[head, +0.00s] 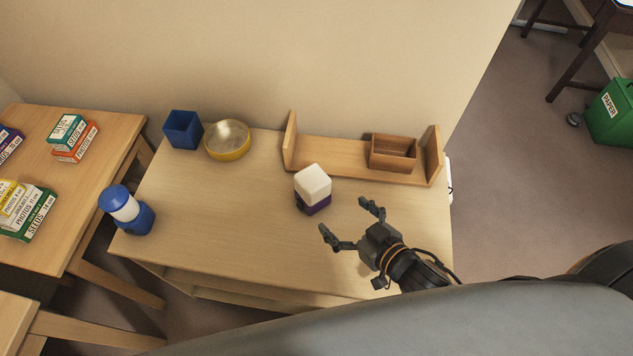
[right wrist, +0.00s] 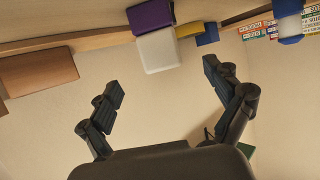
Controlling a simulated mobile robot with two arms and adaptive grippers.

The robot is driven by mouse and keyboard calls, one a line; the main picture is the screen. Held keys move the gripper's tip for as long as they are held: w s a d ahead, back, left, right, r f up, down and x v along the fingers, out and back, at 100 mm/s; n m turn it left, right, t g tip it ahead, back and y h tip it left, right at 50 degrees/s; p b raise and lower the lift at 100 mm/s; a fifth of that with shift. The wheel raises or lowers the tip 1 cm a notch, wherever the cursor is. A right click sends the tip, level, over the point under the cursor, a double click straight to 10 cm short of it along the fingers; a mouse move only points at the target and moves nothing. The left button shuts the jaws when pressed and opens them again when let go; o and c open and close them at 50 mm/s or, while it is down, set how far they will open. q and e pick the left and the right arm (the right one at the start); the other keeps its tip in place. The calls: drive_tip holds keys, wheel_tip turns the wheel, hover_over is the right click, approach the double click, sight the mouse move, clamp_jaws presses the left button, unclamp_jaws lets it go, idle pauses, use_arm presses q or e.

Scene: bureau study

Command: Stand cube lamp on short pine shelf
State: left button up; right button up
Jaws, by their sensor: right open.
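The cube lamp (head: 313,188) has a white upper part and a purple base. It stands upright on the pale wooden desk, in front of the short pine shelf (head: 335,154). In the right wrist view the cube lamp (right wrist: 157,48) shows upside down, beyond the fingers. My right gripper (head: 348,222) is open and empty, to the right of and nearer than the lamp, apart from it. It also shows in the right wrist view (right wrist: 165,85). The shelf has two upright ends, and a wooden box (head: 393,153) stands on its right part. My left gripper is not in view.
A blue square cup (head: 183,130) and a yellow round tin (head: 228,140) stand at the desk's back left. A blue lantern (head: 127,210) stands at its left edge. The shelf's left part is bare. A side table on the left holds several small boxes.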

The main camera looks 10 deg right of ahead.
sight(321, 195)
drive_tip(key=x, duration=0.4)
drive_tip(key=shift+w, duration=0.25)
drive_tip(key=x, duration=0.2)
drive_tip(key=shift+w+a+f, duration=0.1)
drive_tip(key=shift+w+f, duration=0.1)
drive_tip(key=shift+w, duration=0.1)
drive_tip(key=shift+w+a+f, duration=0.15)
drive_tip(key=shift+w, duration=0.15)
drive_tip(key=shift+w+a+f, duration=0.1)
drive_tip(key=shift+w+a, duration=0.1)
drive_tip(key=shift+w, duration=0.25)
drive_tip(key=x, duration=0.4)
drive_tip(key=shift+w+a+f, duration=0.1)
drive_tip(key=shift+w, duration=0.15)
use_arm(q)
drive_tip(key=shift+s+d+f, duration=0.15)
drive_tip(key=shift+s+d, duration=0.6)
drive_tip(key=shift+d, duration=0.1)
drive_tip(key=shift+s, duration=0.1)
use_arm(e)
drive_tip(key=shift+c, duration=0.2)
drive_tip(key=c, duration=0.4)
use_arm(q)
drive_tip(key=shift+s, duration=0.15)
use_arm(e)
drive_tip(key=c, duration=1)
